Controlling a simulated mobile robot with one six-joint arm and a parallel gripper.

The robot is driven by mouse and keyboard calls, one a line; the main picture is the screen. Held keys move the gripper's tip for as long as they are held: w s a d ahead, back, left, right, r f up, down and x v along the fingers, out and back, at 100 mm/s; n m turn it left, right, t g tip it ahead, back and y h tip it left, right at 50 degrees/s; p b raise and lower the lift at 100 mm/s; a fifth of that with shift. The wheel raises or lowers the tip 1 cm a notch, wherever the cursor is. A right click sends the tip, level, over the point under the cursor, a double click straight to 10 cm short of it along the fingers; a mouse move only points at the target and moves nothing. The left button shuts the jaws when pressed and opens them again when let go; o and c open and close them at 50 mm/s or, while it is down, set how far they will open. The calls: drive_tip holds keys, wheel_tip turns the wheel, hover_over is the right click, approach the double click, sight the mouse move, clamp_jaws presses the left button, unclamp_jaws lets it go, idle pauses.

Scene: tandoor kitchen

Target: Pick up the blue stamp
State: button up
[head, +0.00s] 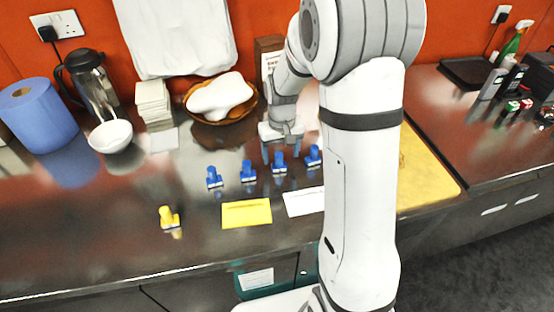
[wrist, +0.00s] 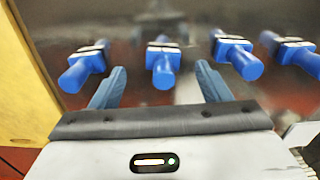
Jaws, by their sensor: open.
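Several blue stamps stand in a row on the dark counter. In the head view they run from the left one (head: 214,178), through the second (head: 247,172) and third (head: 279,164), to the right one (head: 313,156), partly beside my arm. My gripper (head: 279,150) is open and empty, pointing down just behind the third stamp. In the wrist view, one blue stamp (wrist: 163,64) lines up between my open fingers (wrist: 161,78). Its neighbours are to the left (wrist: 84,67) and right (wrist: 237,55), outside the fingers. I cannot tell how high the fingers are above it.
A yellow stamp (head: 169,217) stands front left. A yellow card (head: 246,213) and a white card (head: 304,201) lie in front of the row. A basket (head: 247,108) and a white bowl (head: 110,136) are behind. A yellow board (head: 425,175) is on the right.

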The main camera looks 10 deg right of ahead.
sight(279, 162)
drive_tip(key=shift+w+a+f+p, duration=0.1)
drive_tip(key=shift+w+f+p, duration=0.1)
drive_tip(key=shift+f, duration=0.95)
drive_tip(key=shift+w+a+f+p, duration=0.1)
drive_tip(key=shift+f+p, duration=0.05)
drive_tip(key=shift+f, duration=1)
drive_tip(key=shift+s, duration=0.1)
drive_tip(key=shift+c, duration=0.5)
drive_tip(key=c, duration=1)
wheel_tip(279, 162, up, 10)
drive_tip(key=shift+r+b, duration=0.1)
drive_tip(key=shift+b, duration=0.35)
drive_tip(key=o, duration=0.4)
drive_tip(key=shift+c, duration=1.3)
drive_tip(key=shift+o, duration=1.4)
drive_tip(key=shift+c, duration=1.3)
